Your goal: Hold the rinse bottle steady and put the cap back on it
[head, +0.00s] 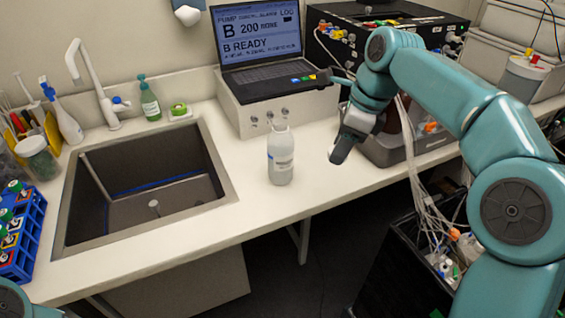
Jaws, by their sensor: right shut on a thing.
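My left gripper is out of view; only a bit of my left arm shows at the bottom left corner.
The sink (150,185) lies open left of the bottle. Behind the bottle is the laptop (262,45) on a white control box (275,108). A blue rack (25,235) of vials stands far left. A black bin (395,265) with tubing is at the lower right. Bench around the bottle is clear.

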